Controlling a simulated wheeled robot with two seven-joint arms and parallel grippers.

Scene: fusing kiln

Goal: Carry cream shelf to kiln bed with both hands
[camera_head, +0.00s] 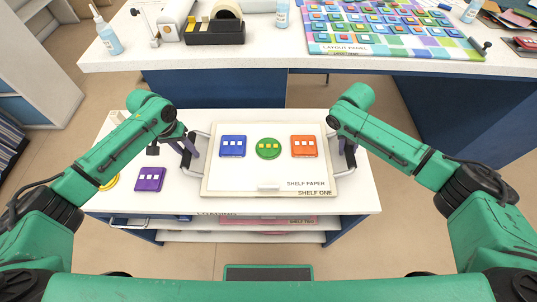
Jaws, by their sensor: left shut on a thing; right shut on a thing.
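The cream shelf (215,185), labelled SHELF ONE, is level at the middle of the view, over or on the white cart top. White shelf paper (250,173) covers most of it. A blue square tile (233,146), a green round tile (268,148) and an orange square tile (304,146) sit on the paper in a row. My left gripper (190,150) is shut on the shelf's left handle. My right gripper (346,152) is shut on the right handle. I cannot tell whether the shelf touches the cart. No kiln bed is recognisable.
The white cart (362,199) has a purple tile (149,179) at left and lower shelves, one labelled SHELF TWO. Behind it stands a long workbench (260,55) with a colourful layout panel (385,28), a tape dispenser (215,30) and bottles. Floor shows between cart and bench.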

